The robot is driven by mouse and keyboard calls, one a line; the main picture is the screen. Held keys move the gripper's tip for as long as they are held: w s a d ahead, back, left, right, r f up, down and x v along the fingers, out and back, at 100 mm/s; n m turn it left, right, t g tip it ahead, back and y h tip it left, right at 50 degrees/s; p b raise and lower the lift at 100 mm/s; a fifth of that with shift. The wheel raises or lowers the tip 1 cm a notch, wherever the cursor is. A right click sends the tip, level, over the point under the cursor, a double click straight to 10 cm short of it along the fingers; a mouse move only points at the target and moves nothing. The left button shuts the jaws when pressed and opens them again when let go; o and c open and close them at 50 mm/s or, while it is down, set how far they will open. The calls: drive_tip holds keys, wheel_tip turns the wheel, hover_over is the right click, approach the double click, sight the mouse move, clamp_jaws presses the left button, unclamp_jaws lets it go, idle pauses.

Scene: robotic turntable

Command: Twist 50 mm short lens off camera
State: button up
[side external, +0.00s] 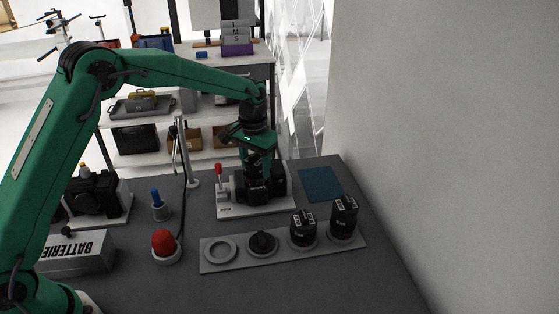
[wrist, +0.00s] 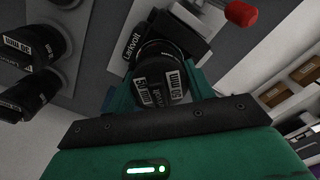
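The black camera (side external: 272,188) sits on a pale plate, below my gripper (side external: 257,170) in the side view. In the wrist view the camera body (wrist: 135,38) carries a "Larkvolt" label. The short lens (wrist: 160,82), with white labels reading "50 mm", is on the camera and faces my wrist. My gripper's green fingers (wrist: 162,95) stand on either side of the lens, very close to it. Whether they press on it I cannot tell. In the side view my gripper hides most of the lens.
A grey tray (side external: 210,265) in front holds an empty ring slot (side external: 220,252), a black cap-like part (side external: 263,242) and two labelled lenses (side external: 303,230) (side external: 343,217). A red-knobbed lever (side external: 218,170) stands beside the camera. A wall rises at right; a blue mat (side external: 320,184) lies clear.

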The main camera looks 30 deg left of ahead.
sight(254, 154)
drive_tip(key=shift+c, duration=1.3)
drive_tip(key=shift+n, duration=1.6)
drive_tip(key=shift+n, duration=0.5)
drive_tip(key=shift+a+n, duration=0.1)
drive_tip(key=shift+n, duration=1)
drive_tip(key=shift+n, duration=1)
drive_tip(key=shift+r, duration=2.35)
